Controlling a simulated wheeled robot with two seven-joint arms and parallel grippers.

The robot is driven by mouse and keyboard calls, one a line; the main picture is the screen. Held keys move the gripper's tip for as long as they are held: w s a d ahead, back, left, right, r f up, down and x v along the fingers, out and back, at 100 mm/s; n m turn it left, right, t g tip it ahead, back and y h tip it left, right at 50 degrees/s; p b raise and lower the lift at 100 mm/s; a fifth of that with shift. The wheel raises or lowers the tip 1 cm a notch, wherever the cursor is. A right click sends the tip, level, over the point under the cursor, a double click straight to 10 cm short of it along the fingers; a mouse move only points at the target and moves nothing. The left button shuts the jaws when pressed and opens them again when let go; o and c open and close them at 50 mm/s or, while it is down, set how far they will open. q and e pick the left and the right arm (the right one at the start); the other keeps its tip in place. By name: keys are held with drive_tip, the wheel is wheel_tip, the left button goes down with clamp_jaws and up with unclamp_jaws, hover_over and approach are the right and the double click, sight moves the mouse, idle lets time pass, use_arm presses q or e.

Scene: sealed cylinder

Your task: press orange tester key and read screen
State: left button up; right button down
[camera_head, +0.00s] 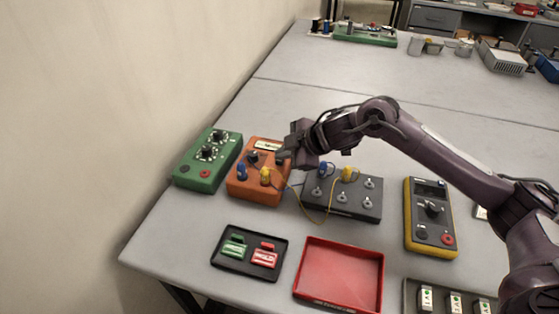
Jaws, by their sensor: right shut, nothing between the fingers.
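The orange tester (257,189) stands on the grey table, left of the middle, between a green box and a dark box. A pale screen or label (268,145) shows at its far edge; I cannot read it at this size. Blue and yellow plugs sit on its near part. My right gripper (285,156) reaches in from the right and is shut and empty at the tester's far right corner. It hides that part of the tester, and I cannot tell whether it touches a key. My left gripper is not in view.
The green box (208,160) with knobs stands left of the tester. The dark box (343,194) has plugs and a yellow wire to the tester. A black tray (226,262), an empty red tray (340,275) and a yellow multimeter (430,217) stand nearby. The table's far middle is clear.

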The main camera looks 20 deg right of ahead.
drive_tip(key=shift+f, duration=0.4)
idle(0.6)
idle(0.3)
drive_tip(key=shift+r+p, duration=0.7)
drive_tip(key=shift+r, duration=0.1)
drive_tip(key=shift+r, duration=0.15)
wheel_tip(320, 180, up, 5)
drive_tip(key=p, duration=0.5)
idle(0.5)
